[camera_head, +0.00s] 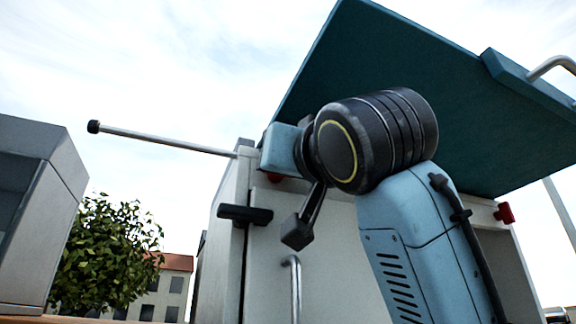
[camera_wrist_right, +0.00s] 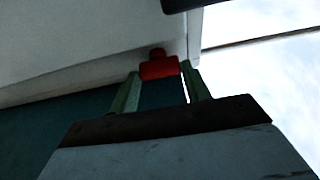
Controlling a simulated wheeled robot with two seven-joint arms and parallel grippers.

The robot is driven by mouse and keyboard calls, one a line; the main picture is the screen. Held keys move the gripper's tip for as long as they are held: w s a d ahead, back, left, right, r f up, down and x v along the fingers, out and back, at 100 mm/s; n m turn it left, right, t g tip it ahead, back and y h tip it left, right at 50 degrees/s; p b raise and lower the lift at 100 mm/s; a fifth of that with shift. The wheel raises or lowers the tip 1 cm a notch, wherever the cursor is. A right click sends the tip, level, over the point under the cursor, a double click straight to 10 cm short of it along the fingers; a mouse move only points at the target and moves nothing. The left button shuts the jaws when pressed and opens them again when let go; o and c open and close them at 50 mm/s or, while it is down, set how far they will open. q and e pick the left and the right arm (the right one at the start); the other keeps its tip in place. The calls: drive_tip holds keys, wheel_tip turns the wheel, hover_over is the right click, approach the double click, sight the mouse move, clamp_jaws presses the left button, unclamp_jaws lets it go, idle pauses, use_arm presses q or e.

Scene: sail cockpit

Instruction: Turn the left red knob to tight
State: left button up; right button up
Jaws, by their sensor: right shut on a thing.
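The left red knob (camera_wrist_right: 160,69) sits on the pale panel near its corner. In the right wrist view my right gripper (camera_wrist_right: 161,76) has its two green fingers on either side of the knob, shut on it. In the head view only a small piece of this knob (camera_head: 274,178) shows beneath my light-blue right hand (camera_head: 283,150); the fingertips are hidden there. A second red knob (camera_head: 504,212) is on the right side of the same cabinet, away from the gripper. My left gripper is in neither view.
A large dark teal panel (camera_head: 385,95) slants above the pale cabinet (camera_head: 345,262). A metal rod with a black tip (camera_head: 165,138) sticks out to the left. A black handle (camera_head: 245,215) and a curved metal bar (camera_head: 295,285) are below the knob.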

drive_tip(key=o, duration=1)
drive_tip(key=shift+s, duration=0.1)
drive_tip(key=b+v, duration=0.9)
drive_tip(key=v, duration=0.4)
drive_tip(key=shift+s, duration=0.15)
